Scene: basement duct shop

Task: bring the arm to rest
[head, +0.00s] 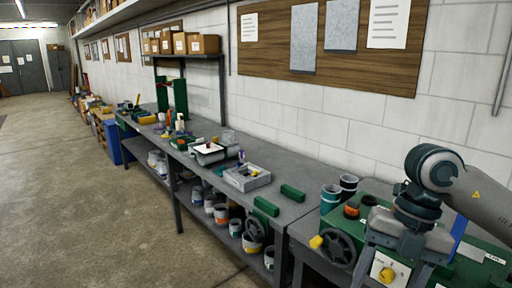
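My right arm comes in from the right edge, grey with dark teal joints. Its gripper (392,272) points down at the lower right, above or in front of the green machine (478,252). Its two grey fingers stand apart, and a white panel with a yellow knob (387,274) shows between them. The fingertips run to the bottom edge, so whether they touch anything cannot be told. I see nothing held. My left gripper is not in view.
A long grey workbench (296,211) runs along the wall, carrying a grey box (247,177), green blocks and tools. Dark cups (330,197) and a black handwheel (338,248) are close left of the gripper. Cans fill the lower shelf. The concrete floor (80,200) at left is clear.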

